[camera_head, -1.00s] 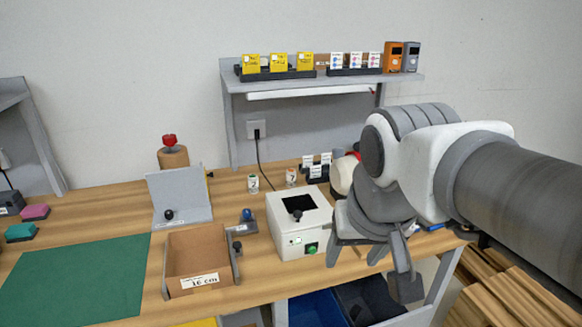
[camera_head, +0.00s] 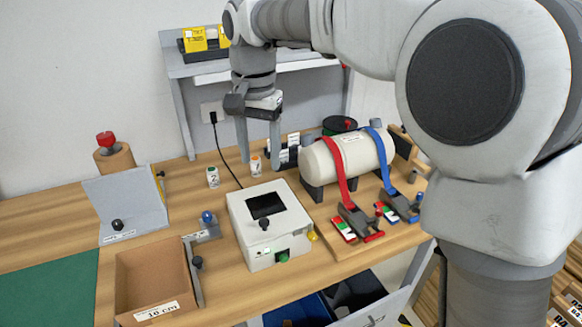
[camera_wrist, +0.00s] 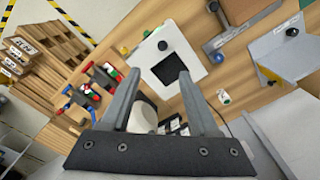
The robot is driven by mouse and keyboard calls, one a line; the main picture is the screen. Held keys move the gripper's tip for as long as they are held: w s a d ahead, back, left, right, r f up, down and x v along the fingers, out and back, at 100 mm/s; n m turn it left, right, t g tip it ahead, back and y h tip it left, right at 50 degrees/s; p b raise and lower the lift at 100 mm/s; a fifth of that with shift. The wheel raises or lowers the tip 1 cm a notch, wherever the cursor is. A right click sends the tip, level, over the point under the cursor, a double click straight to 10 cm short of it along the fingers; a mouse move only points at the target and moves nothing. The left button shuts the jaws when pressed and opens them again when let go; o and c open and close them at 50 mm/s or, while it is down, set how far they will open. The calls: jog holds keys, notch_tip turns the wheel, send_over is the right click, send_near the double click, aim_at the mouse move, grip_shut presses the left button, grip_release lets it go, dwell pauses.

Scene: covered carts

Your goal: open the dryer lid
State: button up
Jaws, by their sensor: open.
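In the wrist view the dryer lid (camera_wrist: 187,47) lies beyond the fingertips (camera_wrist: 159,72), with the black knob (camera_wrist: 163,45) fully visible.
A cream tank (camera_head: 325,160) with red and blue straps stands right of the dryer. A cardboard box (camera_head: 150,270), a grey bracket and a hinged grey panel (camera_head: 125,205) are to the left. Small numbered bottles (camera_head: 213,177) and a black cable are behind.

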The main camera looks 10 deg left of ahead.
aim_at(264, 221)
jog(key=f, duration=0.6)
jog(key=f+b, duration=0.1)
jog(key=f, duration=0.4)
jog(key=w+f, duration=0.1)
jog(key=f, duration=0.5)
jog(key=shift+a+f, duration=0.3)
jog(key=shift+f, duration=0.05)
grip_shut()
dwell(0.7)
